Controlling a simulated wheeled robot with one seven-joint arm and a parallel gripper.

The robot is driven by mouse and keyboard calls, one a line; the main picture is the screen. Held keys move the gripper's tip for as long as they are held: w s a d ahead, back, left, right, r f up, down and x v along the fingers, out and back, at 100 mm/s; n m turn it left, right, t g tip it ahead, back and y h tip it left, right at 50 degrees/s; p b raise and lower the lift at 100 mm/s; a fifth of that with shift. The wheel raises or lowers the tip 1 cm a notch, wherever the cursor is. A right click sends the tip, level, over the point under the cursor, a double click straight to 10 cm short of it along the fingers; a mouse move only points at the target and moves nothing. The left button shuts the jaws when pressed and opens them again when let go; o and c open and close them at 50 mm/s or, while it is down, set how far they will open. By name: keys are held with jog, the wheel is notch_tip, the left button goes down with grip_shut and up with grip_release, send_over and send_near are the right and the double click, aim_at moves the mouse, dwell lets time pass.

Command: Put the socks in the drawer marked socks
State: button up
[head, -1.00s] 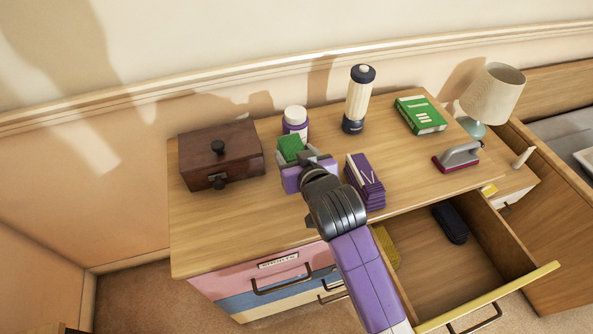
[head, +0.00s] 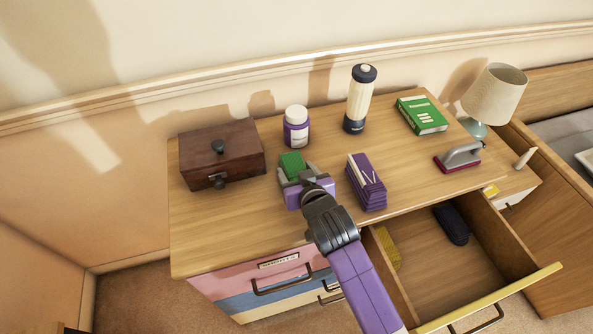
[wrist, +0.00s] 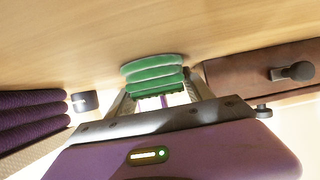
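A green folded bundle (head: 291,164) is between the fingers of my gripper (head: 297,176), low over the left-middle of the desktop. In the wrist view the bundle (wrist: 152,73) shows stacked rounded layers, with a finger against each side. I cannot tell whether it touches the desktop. The open drawer (head: 420,285) with a yellow front, at the lower right, holds a yellow folded item (head: 388,250) and a dark navy one (head: 451,223). A shut pink drawer (head: 262,277) has a label too small to read. No label reading socks is legible.
A purple folded stack (head: 366,183) lies right of my gripper. A wooden box (head: 235,150) is at the left, a purple-white bottle (head: 296,128) and blender (head: 360,100) behind. A green book (head: 421,115), iron-like object (head: 460,158) and lamp (head: 494,95) are right.

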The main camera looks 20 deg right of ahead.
jog(key=o, duration=0.4)
jog(key=shift+r, duration=0.2)
jog(key=v, duration=1.2)
jog(key=shift+f, duration=0.1)
